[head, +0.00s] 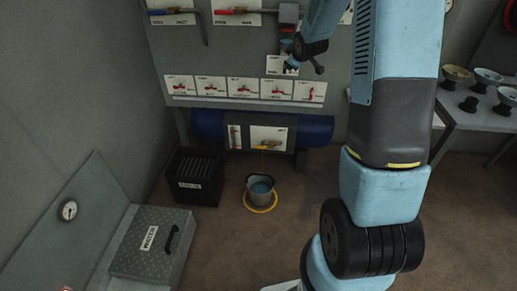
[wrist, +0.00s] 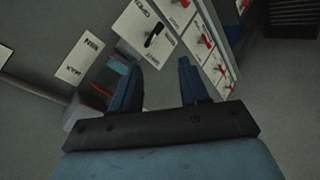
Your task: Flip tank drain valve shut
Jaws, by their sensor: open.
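The blue tank (head: 208,124) lies across the lower part of the grey panel in the head view. A white plate on its front carries a drain valve with a yellow-orange handle (head: 268,146); the handle's exact angle is too small to tell. My gripper (head: 291,66) is well above the tank, in front of the upper panel beside a small white plate. In the wrist view my gripper (wrist: 158,85) is open, with nothing between its two dark blue fingers. A white plate with a black lever (wrist: 154,40) lies beyond the fingertips. The drain valve is not clear in the wrist view.
A grey bucket (head: 261,188) of bluish liquid stands on a yellow ring below the valve. A black crate (head: 195,178) stands to its left. My arm covers much of the right side.

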